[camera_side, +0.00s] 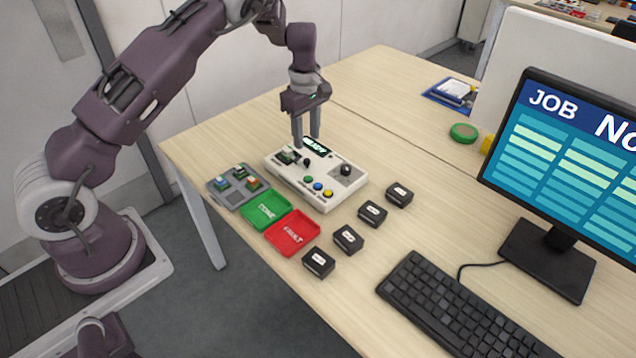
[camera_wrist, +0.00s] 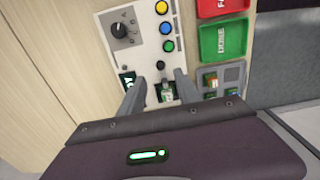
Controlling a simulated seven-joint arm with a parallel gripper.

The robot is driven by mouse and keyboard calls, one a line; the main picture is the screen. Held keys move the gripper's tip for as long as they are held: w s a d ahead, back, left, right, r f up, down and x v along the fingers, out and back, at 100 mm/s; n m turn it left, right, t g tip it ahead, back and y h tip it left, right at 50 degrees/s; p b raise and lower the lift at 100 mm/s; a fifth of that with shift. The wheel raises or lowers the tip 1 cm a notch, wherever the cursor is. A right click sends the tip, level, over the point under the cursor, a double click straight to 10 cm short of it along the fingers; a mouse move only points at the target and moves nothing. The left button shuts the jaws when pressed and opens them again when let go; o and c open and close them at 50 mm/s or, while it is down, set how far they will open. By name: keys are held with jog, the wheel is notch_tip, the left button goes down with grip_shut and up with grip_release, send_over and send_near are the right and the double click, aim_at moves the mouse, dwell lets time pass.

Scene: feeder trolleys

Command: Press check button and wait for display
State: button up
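The white tester box (camera_side: 338,186) lies on the table. Its row of buttons has a green button (camera_side: 308,180), a blue button (camera_side: 317,186) and a yellow button (camera_side: 327,193); I cannot read which is the check button. The display (camera_side: 318,145) shows lit green text, partly hidden by my gripper in the side view. A small board (camera_side: 287,155) sits in the box's socket and also shows in the wrist view (camera_wrist: 167,94). My gripper (camera_side: 306,142) points down over the box's back part, its fingers (camera_wrist: 160,76) apart with nothing visibly held, clear of the buttons.
A grey tray (camera_side: 225,197) with several small boards, a green tray (camera_side: 262,222) and a red tray (camera_side: 290,246) lie beside the box. Several black blocks (camera_side: 347,239) stand in front. A keyboard (camera_side: 455,305) and monitor (camera_side: 560,160) are at right. A black dial (camera_side: 346,169) rises from the box.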

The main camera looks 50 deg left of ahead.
grip_shut()
dwell(1.5)
jog(key=s+a+f+m+y, duration=0.1)
jog(key=a, duration=0.1)
jog(key=s+a+f, duration=0.1)
jog(key=a, duration=0.1)
jog(key=s+a+f+m+y, duration=0.1)
jog(key=s+a, duration=0.1)
jog(key=a, duration=0.1)
jog(key=shift+f+m+t+y, duration=0.15)
jog(key=shift+m+t+y, duration=0.15)
jog(key=shift+t, duration=0.1)
jog(key=shift+s+a+f+m+t, duration=0.15)
jog(key=shift+m+t, duration=0.25)
jog(key=shift+m, duration=0.2)
jog(key=shift+w+a+f+m+t, duration=0.15)
jog(key=shift+m+t, duration=0.25)
jog(key=shift+m, duration=0.2)
jog(key=d+r+m+t+h, duration=0.2)
jog(key=d+r+m+t, duration=0.1)
jog(key=d, duration=0.4)
jog(key=d+r+m+t+h, duration=0.3)
jog(key=d+m, duration=0.1)
jog(key=d, duration=0.3)
jog(key=shift+w+m+h, duration=0.25)
jog(key=shift+m+h, duration=0.05)
jog(key=shift+m, duration=0.1)
